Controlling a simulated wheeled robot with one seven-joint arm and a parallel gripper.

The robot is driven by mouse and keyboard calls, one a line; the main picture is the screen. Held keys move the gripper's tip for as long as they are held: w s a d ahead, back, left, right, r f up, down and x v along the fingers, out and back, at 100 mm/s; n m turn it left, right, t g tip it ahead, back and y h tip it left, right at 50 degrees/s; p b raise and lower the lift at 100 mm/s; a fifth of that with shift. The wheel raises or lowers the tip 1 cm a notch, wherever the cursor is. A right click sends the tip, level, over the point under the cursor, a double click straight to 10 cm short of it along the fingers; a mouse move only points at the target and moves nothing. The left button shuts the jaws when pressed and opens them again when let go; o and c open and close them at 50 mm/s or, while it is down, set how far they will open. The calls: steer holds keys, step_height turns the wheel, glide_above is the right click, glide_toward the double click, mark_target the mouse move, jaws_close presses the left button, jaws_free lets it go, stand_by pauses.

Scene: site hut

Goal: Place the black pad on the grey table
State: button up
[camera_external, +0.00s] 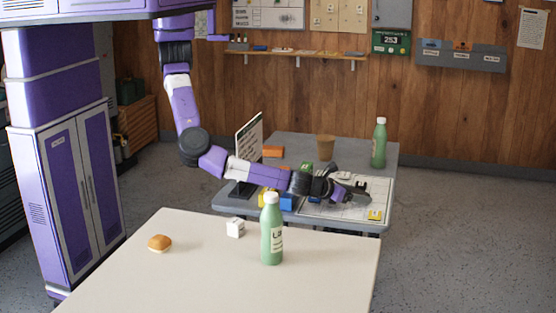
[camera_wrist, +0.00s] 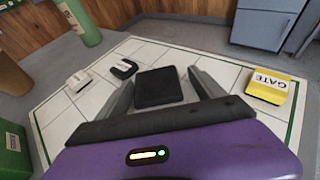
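The black pad (camera_wrist: 158,87) is a small dark square in the wrist view, over the white gridded sheet. My gripper (camera_wrist: 160,82) has its two fingers apart, one on each side of the pad. Narrow light gaps seem to show beside it; contact and the pad's height over the sheet are unclear. In the external view my gripper (camera_external: 352,190) is low over the right part of the grey table (camera_external: 351,150). The pad cannot be told apart from the dark fingers there.
The white sheet (camera_wrist: 72,122) also holds a yellow GATE block (camera_wrist: 268,88), a black item (camera_wrist: 124,69) and a white item (camera_wrist: 78,81). A green bottle (camera_external: 379,144) and brown cup (camera_external: 325,148) stand behind. A cream table (camera_external: 200,275) is in front.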

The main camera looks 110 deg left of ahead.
steer(key=shift+s+a+f, duration=0.2)
steer(key=shift+f, duration=0.2)
steer(key=shift+s+a+f, duration=0.15)
steer(key=shift+s+f, duration=0.05)
steer(key=shift+f, duration=0.15)
steer(key=shift+r, duration=0.1)
steer(key=shift+r+p, duration=0.25)
steer(key=shift+p, duration=0.1)
steer(key=v, duration=0.4)
steer(key=p+v, duration=0.1)
steer(key=v, duration=0.3)
steer(key=r+v, duration=0.1)
steer(key=v, duration=0.3)
steer(key=shift+w+d+r, duration=0.15)
steer(key=shift+w+d, duration=0.05)
steer(key=shift+w, duration=0.05)
